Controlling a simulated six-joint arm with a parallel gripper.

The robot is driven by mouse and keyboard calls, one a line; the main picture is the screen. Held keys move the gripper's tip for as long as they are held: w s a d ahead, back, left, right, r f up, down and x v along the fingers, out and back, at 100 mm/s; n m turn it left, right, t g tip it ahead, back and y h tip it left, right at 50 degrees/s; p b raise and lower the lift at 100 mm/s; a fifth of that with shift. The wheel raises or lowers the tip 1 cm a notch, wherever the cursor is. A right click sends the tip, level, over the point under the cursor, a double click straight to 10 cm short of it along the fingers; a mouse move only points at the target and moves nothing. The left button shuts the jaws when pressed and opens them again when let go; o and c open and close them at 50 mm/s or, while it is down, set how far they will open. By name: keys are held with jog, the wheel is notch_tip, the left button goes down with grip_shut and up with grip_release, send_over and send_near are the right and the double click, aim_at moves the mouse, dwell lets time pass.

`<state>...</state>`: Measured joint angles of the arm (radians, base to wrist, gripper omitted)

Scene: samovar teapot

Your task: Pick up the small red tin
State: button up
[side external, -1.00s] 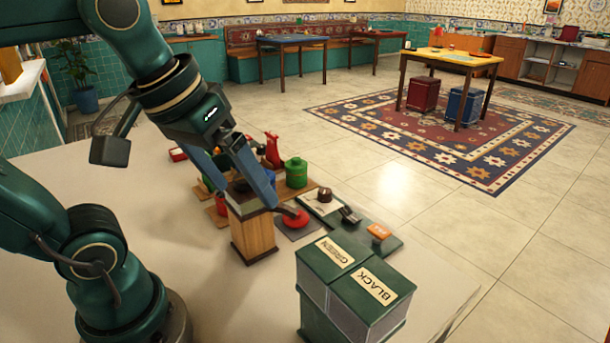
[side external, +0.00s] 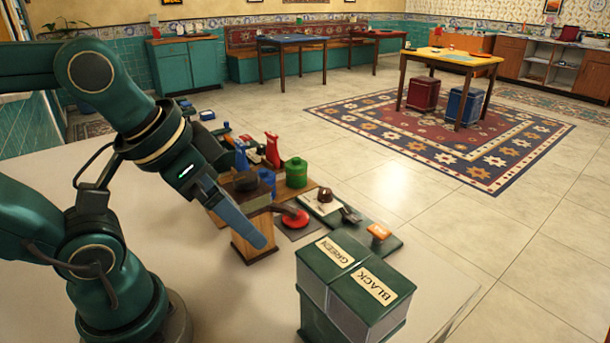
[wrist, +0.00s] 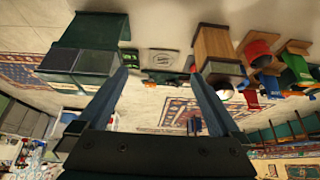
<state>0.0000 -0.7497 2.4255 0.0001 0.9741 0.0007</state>
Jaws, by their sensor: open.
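I cannot single out the small red tin with certainty. In the side view a low round red piece (side external: 296,218) sits on a dark mat behind the wooden box, and a taller red bottle-shaped piece (side external: 272,150) stands farther back. My gripper (wrist: 158,73) is open and empty, its two fingers well apart in the wrist view. In the side view its blue-grey fingers (side external: 258,240) point down to the right and overlap the wooden box's front. I cannot tell whether they touch it.
The wooden box (side external: 267,249) stands close to my fingers. A green-and-black labelled tea box (side external: 350,310) is at the front right, and a green tin (side external: 296,174) at the back. Several other pieces crowd behind the wooden box. The pale tabletop (side external: 215,310) is bare in front.

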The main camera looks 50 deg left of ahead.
jog(key=w+a+r+n+g+y, duration=0.1)
jog(key=w+a+r+n+g, duration=0.15)
jog(key=w+a+r, duration=0.7)
jog(key=a+f+g+h, duration=0.1)
jog(key=a+f+g, duration=0.35)
jog(key=a, duration=1.15)
jog(key=shift+n+t, duration=0.25)
jog(key=shift+t, duration=0.45)
jog(key=f, duration=2)
jog(key=shift+s, duration=0.35)
jog(key=c, duration=1.4)
